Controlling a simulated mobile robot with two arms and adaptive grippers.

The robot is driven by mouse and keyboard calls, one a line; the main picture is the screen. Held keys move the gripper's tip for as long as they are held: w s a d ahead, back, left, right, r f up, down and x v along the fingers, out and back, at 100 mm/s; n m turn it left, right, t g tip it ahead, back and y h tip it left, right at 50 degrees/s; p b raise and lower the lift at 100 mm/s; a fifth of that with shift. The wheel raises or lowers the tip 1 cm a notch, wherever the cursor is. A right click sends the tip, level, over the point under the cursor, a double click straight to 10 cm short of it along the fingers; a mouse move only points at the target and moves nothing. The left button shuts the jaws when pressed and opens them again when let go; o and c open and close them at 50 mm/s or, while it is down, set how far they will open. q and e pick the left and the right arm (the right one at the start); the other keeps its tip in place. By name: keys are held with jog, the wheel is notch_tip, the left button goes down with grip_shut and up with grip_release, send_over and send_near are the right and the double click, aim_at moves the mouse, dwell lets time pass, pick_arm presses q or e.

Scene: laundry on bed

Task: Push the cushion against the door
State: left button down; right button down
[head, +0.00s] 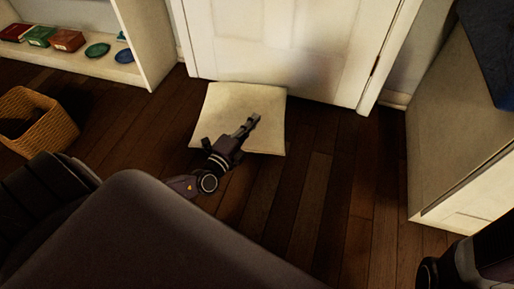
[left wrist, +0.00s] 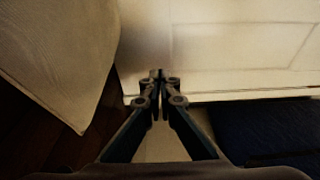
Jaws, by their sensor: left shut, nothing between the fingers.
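A cream square cushion (head: 240,103) lies on the wooden floor at the foot of the white door (head: 285,45). Its far edge meets or slightly overlaps the door's bottom in the head view; whether it presses on the door I cannot tell. My left gripper (head: 254,119) is shut and empty, in front of the cushion's right part and hiding some of it. In the left wrist view the shut fingertips (left wrist: 158,74) show at the centre, with a pale cushion-like surface (left wrist: 62,55) at left and the pale door (left wrist: 225,40) at upper right. My right gripper is not in view.
A wicker basket (head: 38,122) stands at the left, below a white shelf (head: 152,45) holding small boxes and dishes. A pale cabinet-like piece (head: 455,125) with dark blue cloth (head: 490,45) stands at the right. Floor (head: 335,180) between is clear.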

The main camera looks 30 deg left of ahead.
pick_arm(q)
jog(key=s+d, duration=0.4)
jog(key=b, duration=1.1)
send_near(262, 152)
jog(key=w, duration=0.3)
jog(key=w+d, duration=0.1)
jog(key=w, duration=0.1)
jog(key=shift+w+f, duration=0.3)
jog(key=shift+w+a+r, duration=0.3)
jog(key=shift+a, duration=0.15)
